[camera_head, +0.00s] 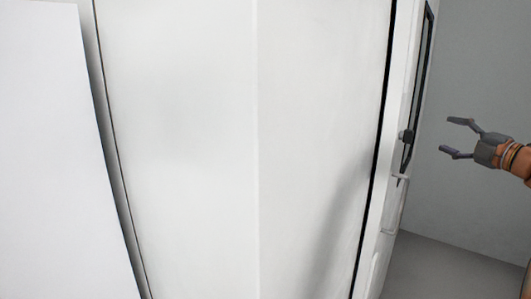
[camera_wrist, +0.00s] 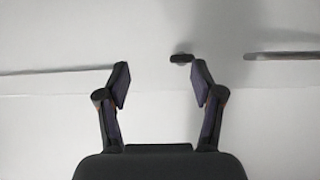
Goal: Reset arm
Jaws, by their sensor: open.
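My gripper (camera_head: 457,138) is at the right of the head view, on my orange arm. Its two dark fingers are spread apart with nothing between them. It points left toward the white door-like panel edge, with a visible gap. In the wrist view my gripper (camera_wrist: 160,82) is also open and empty, facing a white surface.
A large white panel (camera_head: 200,150) fills the middle of the head view. A dark knob (camera_head: 405,136) and a light handle (camera_head: 400,178) sit on the narrow white face at its right. Grey wall (camera_head: 480,60) and floor (camera_head: 440,265) lie beyond, with free room there.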

